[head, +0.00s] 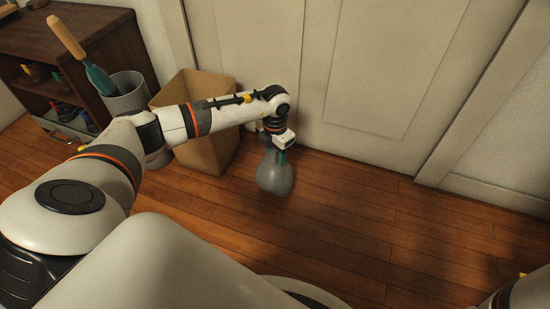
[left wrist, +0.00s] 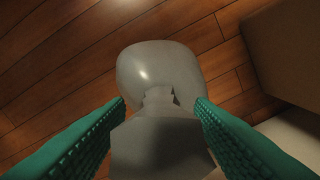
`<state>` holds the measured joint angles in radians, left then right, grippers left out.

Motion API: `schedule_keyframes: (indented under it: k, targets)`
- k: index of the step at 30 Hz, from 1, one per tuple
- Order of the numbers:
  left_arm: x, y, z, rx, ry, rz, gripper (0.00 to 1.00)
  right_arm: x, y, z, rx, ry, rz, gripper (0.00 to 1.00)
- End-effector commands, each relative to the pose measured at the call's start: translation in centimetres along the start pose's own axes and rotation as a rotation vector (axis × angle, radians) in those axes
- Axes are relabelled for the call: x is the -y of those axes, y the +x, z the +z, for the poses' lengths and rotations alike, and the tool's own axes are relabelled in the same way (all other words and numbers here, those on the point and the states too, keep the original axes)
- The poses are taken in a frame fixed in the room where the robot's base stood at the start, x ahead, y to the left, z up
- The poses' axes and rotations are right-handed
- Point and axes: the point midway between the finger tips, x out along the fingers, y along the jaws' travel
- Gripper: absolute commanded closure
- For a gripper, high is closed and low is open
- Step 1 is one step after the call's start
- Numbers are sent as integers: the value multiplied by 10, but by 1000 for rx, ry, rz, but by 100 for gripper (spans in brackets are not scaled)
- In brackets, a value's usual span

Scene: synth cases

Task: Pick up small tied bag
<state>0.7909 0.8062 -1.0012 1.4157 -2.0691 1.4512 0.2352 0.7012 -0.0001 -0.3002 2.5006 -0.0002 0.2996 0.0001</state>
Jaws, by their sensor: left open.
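The small tied bag (head: 274,177) is grey and rounded and stands on the wooden floor in front of the door. In the left wrist view the bag (left wrist: 160,75) has a round body, a narrow neck and a flared top nearest the camera. My left gripper (head: 276,157) points down at the bag's top. Its two teal fingers (left wrist: 161,108) are open, one on each side of the neck. I cannot tell whether either finger touches the bag. The right gripper is not in view; only a bit of my right arm shows at the lower right edge of the head view.
An open cardboard box (head: 212,150) stands left of the bag, close to my left forearm. A grey bin (head: 127,98) with a wooden-handled tool stands beside a dark shelf (head: 84,45). The white door (head: 370,70) is behind. The floor (head: 370,225) to the right is clear.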

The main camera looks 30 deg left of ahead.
Motion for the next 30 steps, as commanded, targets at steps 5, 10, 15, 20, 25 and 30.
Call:
schedule_keyframes:
  k: [5, 10, 15, 20, 25, 30]
  targets:
    - [0, 0, 0, 0, 0, 0, 69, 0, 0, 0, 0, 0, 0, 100]
    - [0, 0, 0, 1, 0, 0, 97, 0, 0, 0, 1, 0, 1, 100]
    - [0, -1, 0, 0, 0, 0, 100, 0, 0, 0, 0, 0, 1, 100]
    - [0, -1, 0, 0, 0, 1, 100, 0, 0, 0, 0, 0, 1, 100]
    - [0, -13, 0, -1, 0, 0, 100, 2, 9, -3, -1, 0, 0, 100]
    - [0, -46, 0, -2, 1, 0, 100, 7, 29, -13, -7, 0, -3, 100]
